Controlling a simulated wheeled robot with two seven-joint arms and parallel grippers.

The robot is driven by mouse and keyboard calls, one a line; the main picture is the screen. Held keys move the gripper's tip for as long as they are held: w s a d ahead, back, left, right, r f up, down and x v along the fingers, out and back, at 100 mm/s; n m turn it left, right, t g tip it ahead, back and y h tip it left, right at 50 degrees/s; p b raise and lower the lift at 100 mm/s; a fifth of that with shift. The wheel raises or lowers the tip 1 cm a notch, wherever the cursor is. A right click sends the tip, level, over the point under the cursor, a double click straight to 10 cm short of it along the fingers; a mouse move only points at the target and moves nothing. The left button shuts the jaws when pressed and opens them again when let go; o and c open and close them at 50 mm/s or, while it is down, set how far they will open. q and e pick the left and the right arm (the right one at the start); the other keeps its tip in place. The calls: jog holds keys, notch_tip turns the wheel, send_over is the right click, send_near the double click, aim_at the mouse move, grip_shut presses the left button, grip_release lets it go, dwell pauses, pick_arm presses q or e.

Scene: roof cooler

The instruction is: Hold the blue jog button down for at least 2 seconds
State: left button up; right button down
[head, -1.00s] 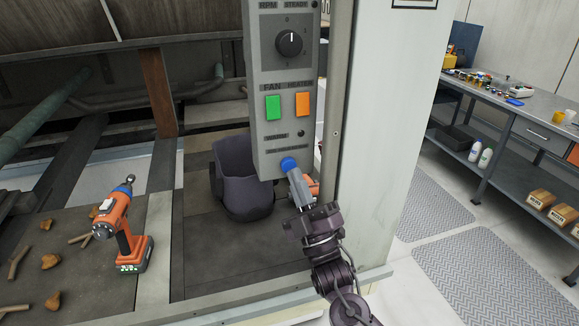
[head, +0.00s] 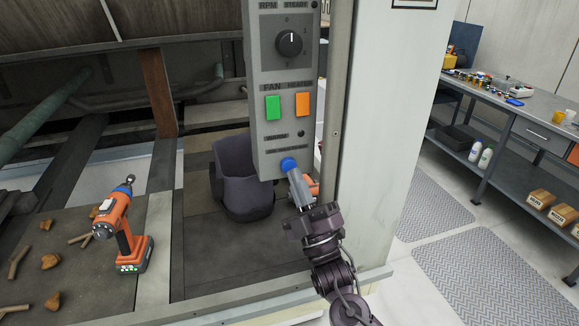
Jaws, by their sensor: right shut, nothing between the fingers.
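The blue jog button (head: 288,164) sits low on the grey control box (head: 262,62), near its bottom edge. My right gripper (head: 295,178) comes from below right, and its shut fingertips are at the blue button. They look in contact with it, but I cannot tell how far the button is pressed. The fingertips partly cover the button. My left gripper is not in view.
The box also carries a black dial (head: 289,43), a green switch (head: 273,107) and an orange switch (head: 303,104). A dark bucket (head: 235,185) stands behind it. An orange drill (head: 122,228) is at left. A pale post (head: 385,130) stands close at right.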

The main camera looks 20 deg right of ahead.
jog(key=shift+w, duration=0.1)
dwell(0.4)
jog(key=shift+w, duration=0.35)
jog(key=shift+w+b, duration=0.15)
jog(key=shift+b, duration=0.15)
jog(key=shift+d+r, duration=0.1)
jog(key=shift+r, duration=0.55)
dwell(1.7)
jog(key=shift+f, duration=0.5)
dwell(2.3)
jog(key=shift+s, duration=0.2)
jog(key=shift+s+f+p, duration=0.2)
jog(key=shift+s+p, duration=0.4)
jog(key=shift+s, duration=1.75)
